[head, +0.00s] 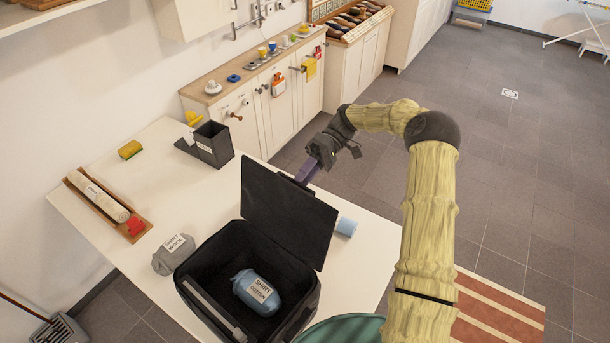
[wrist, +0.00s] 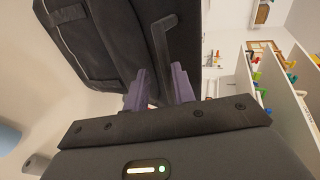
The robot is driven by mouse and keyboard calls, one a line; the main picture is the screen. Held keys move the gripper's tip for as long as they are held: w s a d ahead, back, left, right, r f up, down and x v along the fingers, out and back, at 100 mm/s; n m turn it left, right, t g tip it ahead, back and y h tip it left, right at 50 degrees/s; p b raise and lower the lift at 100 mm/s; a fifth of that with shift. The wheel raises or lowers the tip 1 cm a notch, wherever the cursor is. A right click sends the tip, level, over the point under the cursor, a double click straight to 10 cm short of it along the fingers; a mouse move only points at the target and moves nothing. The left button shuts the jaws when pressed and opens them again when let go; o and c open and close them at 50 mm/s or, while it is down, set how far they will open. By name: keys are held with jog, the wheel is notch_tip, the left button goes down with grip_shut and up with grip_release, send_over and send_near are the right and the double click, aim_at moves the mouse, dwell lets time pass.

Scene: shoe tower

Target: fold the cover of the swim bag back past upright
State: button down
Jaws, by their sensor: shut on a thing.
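The black bag (head: 312,303), which I take to be the swim bag, stands open at the table's front. Its black cover (head: 285,215) is raised near upright on the bag's far right side; I cannot tell exactly how far it leans. My gripper (head: 302,177) is at the cover's far top edge. In the wrist view, my purple fingers (wrist: 160,92) are shut on a dark bent tab (wrist: 163,45) on the cover. A blue-grey bundle labelled "shirt cotton" (head: 257,290) lies inside the bag.
A grey "shirt wool" bundle (head: 174,255) lies left of the bag. A blue cup-like thing (head: 346,227) is close right of the cover. A wooden tray (head: 88,196), a yellow sponge (head: 130,149) and a dark box (head: 214,144) are farther back. The table's middle is clear.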

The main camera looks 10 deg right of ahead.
jog(key=shift+s+f, duration=0.2)
jog(key=shift+f, duration=0.4)
jog(key=shift+s+f, duration=0.15)
jog(key=shift+f, duration=0.45)
jog(key=c, duration=1.3)
grip_release()
jog(key=shift+a, duration=0.1)
jog(key=shift+c, duration=0.2)
jog(key=shift+w, duration=0.1)
jog(key=shift+c, duration=0.6)
jog(key=shift+w+d+r, duration=0.15)
jog(key=shift+w+d, duration=0.2)
jog(key=shift+d, duration=0.05)
jog(key=shift+a+r+b+v, duration=0.15)
jog(key=shift+b+v, duration=0.25)
jog(key=shift+v, duration=0.75)
jog(key=shift+r+b+v, duration=0.15)
jog(key=shift+b+v, duration=0.25)
jog(key=shift+v, duration=0.8)
jog(key=shift+a+r+b+v, duration=0.15)
jog(key=shift+b+v, duration=0.25)
jog(key=shift+v, duration=0.75)
jog(key=shift+d, duration=0.1)
jog(key=shift+c, duration=0.5)
